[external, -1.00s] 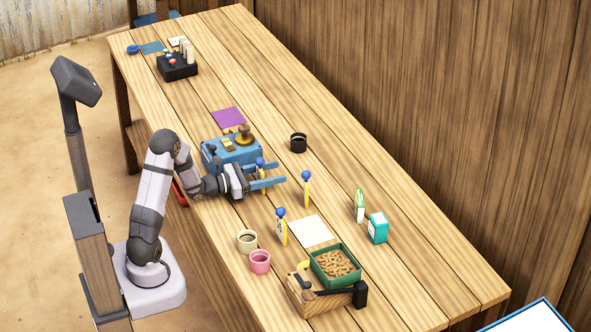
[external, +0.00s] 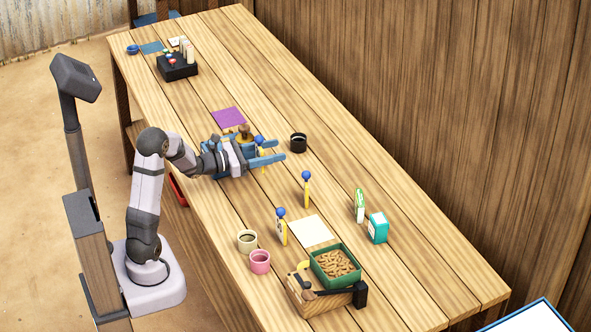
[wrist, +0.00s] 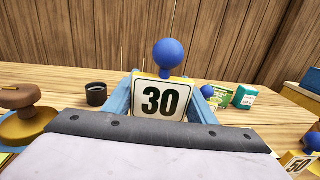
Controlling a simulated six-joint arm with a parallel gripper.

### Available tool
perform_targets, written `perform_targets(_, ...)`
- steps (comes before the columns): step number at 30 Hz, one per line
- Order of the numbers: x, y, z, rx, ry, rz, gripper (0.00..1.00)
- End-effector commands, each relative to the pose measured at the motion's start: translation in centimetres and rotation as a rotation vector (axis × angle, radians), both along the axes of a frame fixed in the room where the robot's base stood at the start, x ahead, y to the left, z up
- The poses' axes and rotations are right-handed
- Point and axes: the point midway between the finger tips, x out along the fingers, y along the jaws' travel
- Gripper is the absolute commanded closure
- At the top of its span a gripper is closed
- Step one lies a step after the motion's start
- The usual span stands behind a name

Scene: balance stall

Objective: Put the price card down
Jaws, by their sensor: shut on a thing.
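The price card (wrist: 160,99) reads "30", with a yellow body and a blue ball on top. It is upright between the blue fingers of my gripper (wrist: 158,105) in the wrist view. In the external view my gripper (external: 266,157) is over the far side of the table's middle, and the card's blue ball (external: 259,140) shows between the fingers. The gripper is shut on the card.
Two more cards with blue balls stand nearby (external: 306,189) (external: 281,227). A black cup (external: 298,142) stands right of the fingers. A purple mat (external: 229,117) lies beyond.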

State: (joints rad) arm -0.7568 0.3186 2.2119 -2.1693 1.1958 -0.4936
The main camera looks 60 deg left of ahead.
Motion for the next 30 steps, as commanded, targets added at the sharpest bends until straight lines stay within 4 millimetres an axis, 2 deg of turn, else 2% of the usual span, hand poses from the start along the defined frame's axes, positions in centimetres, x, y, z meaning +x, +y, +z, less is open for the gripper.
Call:
perform_targets(3, 0.0, 0.0, 1.1, 0.002, -0.001, 0.000, 0.71)
perform_targets(11, 0.0, 0.0, 1.7, 0.000, 0.001, 0.000, 0.71)
perform_targets(17, 0.0, 0.0, 3.4, 0.000, 0.000, 0.000, 0.71)
perform_targets(23, 0.0, 0.0, 6.8, 0.000, 0.000, 0.000, 0.71)
perform_targets(30, 0.0, 0.0, 12.2, 0.000, 0.000, 0.000, 0.71)
